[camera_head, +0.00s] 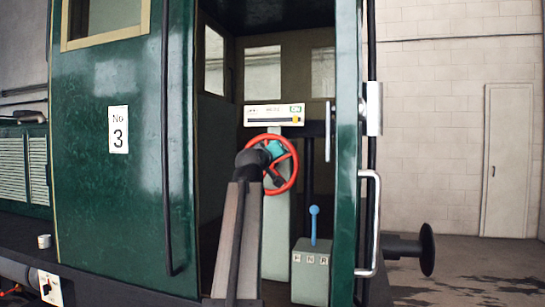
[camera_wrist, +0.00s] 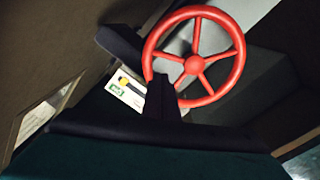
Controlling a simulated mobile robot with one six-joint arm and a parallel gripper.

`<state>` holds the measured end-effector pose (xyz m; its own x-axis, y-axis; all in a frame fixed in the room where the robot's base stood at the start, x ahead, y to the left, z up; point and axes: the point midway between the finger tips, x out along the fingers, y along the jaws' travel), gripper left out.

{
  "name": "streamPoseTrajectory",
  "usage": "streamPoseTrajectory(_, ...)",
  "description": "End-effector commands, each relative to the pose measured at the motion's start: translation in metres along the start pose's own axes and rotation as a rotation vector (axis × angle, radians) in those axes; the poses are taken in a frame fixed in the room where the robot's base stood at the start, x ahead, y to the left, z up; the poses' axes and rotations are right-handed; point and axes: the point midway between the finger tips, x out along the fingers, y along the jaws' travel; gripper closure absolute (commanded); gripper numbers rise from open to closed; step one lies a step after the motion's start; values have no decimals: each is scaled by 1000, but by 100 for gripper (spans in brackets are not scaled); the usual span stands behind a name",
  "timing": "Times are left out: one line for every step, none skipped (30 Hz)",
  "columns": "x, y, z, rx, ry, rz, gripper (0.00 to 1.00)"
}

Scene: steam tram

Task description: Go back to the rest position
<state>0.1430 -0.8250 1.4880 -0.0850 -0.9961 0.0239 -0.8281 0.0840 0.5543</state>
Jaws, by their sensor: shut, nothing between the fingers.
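My gripper (camera_head: 276,152) is at the end of my arm, which reaches through the open doorway into the green cab. It is shut and empty. In the head view it overlaps the red handwheel (camera_head: 290,176), hiding part of its left side. In the wrist view the red handwheel (camera_wrist: 194,66) shows with its spokes and hub, and a dark finger of my gripper (camera_wrist: 161,98) covers its lower left rim. I cannot tell whether the finger touches the wheel.
A blue-knobbed lever (camera_head: 314,222) stands on a grey box (camera_head: 311,272) marked F N R. A white gauge panel (camera_head: 274,115) is above the wheel. The green door edge (camera_head: 346,150) and a silver handrail (camera_head: 373,225) stand at right. The green cab wall (camera_head: 110,200) is at left.

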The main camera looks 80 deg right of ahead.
Motion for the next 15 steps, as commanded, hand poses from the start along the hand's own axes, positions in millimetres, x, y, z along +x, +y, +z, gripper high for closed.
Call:
streamPoseTrajectory(0,0,0,0,0,0,100)
streamPoseTrajectory(0,0,0,0,0,0,100)
streamPoseTrajectory(0,0,0,0,0,0,100)
streamPoseTrajectory(0,0,0,0,0,0,100)
streamPoseTrajectory(0,0,0,0,0,0,100)
streamPoseTrajectory(0,0,0,0,0,0,100)
streamPoseTrajectory(0,-1,0,0,0,-2,100)
streamPoseTrajectory(0,-3,1,0,-1,-3,100)
streamPoseTrajectory(1,-6,2,0,-2,-7,100)
streamPoseTrajectory(1,-10,3,1,-4,-12,100)
streamPoseTrajectory(1,-14,4,1,-6,-17,100)
streamPoseTrajectory(2,-22,6,2,-9,-27,100)
streamPoseTrajectory(3,-29,9,2,-13,-35,100)
streamPoseTrajectory(4,-38,12,2,-17,-46,100)
streamPoseTrajectory(4,-51,15,3,-22,-62,100)
